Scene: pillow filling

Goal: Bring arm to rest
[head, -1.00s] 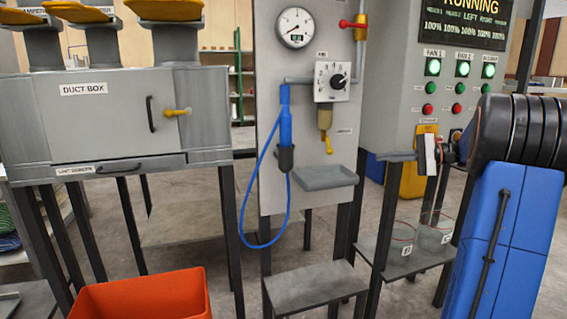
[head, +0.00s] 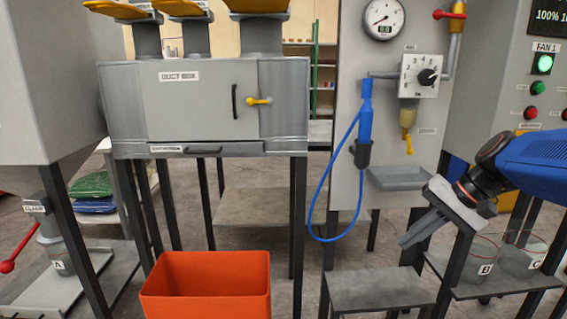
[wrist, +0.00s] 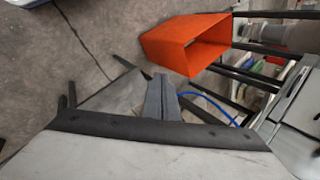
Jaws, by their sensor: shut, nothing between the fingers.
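My gripper (head: 424,228) is at the right of the head view, at the end of my blue arm, pointing down and to the left. Its fingers lie together with nothing between them. It is in front of the panel with the gauge, near the small grey tray (head: 396,179) and above the low grey stand (head: 375,291); I cannot tell the exact gap. In the wrist view the closed fingers (wrist: 162,100) point towards an orange bin (wrist: 186,45), apart from it.
The orange bin (head: 206,288) stands in front of the duct box (head: 200,105). A blue hose (head: 347,140) hangs from the gauge panel. Containers B (head: 484,262) and C (head: 521,262) stand on a shelf at the right. A red-knobbed clamp (head: 8,266) is at the far left.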

